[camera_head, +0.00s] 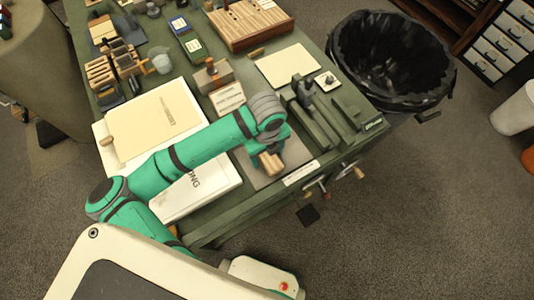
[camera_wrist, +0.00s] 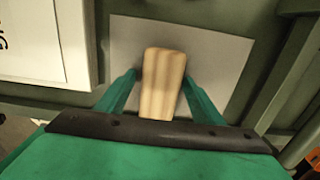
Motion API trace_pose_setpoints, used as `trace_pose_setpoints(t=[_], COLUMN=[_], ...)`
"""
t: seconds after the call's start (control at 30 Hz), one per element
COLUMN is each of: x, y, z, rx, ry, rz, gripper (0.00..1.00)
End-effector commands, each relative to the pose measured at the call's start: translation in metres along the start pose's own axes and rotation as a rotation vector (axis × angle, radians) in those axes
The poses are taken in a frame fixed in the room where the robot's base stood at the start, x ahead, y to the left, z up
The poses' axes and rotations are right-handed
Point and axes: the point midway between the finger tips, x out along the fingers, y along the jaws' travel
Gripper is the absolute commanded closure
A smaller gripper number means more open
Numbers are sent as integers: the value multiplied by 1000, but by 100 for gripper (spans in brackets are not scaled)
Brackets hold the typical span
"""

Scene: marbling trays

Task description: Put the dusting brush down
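The dusting brush shows as a pale wooden block-like piece (camera_wrist: 162,82) in the wrist view, over a grey sheet. It also shows in the head view (camera_head: 270,163) at the front of the green workbench. I cannot make out its bristles. My gripper (camera_wrist: 161,76) points down, with one green finger on each side of the wood. Any gaps between the fingers and the wood are too narrow to judge, so I cannot tell whether it is gripped. I also cannot tell whether the brush touches the grey sheet (camera_head: 293,151).
A white book or box (camera_head: 205,190) lies left of the grey sheet. Green rails (camera_head: 318,128) stand to its right. A wooden block (camera_head: 213,77), a cream sheet (camera_head: 287,67) and a tray with a cream sheet (camera_head: 155,122) lie farther back. A black bin (camera_head: 392,62) stands beyond the bench's right side.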

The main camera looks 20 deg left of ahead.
Motion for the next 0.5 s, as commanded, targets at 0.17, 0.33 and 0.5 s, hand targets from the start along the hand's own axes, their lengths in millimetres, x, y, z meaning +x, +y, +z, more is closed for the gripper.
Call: trace_pose_setpoints(t=[0.17,0.33,0.5], x=[-2,-19,-52], y=[0,-1,-2], z=[0,0,0], rx=[1,3,5], ry=[-1,-2,-4], rz=[0,-1,-2], gripper=[39,39,39])
